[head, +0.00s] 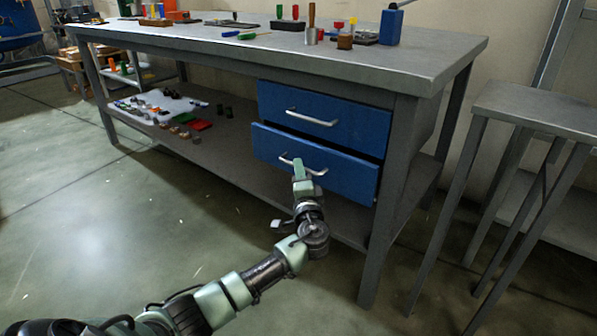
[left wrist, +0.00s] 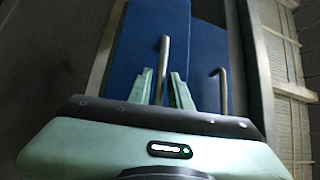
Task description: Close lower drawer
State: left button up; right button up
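The lower drawer (head: 340,178) is a blue front with a silver bar handle, standing slightly out from the workbench frame. In the left wrist view its blue front (left wrist: 135,40) fills the upper middle, with its handle (left wrist: 164,55) upright in the picture. My left gripper (head: 298,165) is at this handle in the head view. In the left wrist view my left gripper (left wrist: 162,85) has its two pale green fingers apart, one on each side of the handle's line. A gap shows between them, and I cannot tell whether either finger touches the bar. My right gripper is in neither view.
The upper drawer (head: 335,115) looks flush, and its handle (head: 311,118) is just above my gripper. The workbench (head: 270,46) carries tools and blocks. Its lower shelf (head: 235,150) holds small parts on the left. A metal side table (head: 540,105) stands at right. The floor at left is clear.

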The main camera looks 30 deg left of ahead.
pick_arm(q)
jog(key=shift+x, duration=1)
grip_shut()
dwell(0.7)
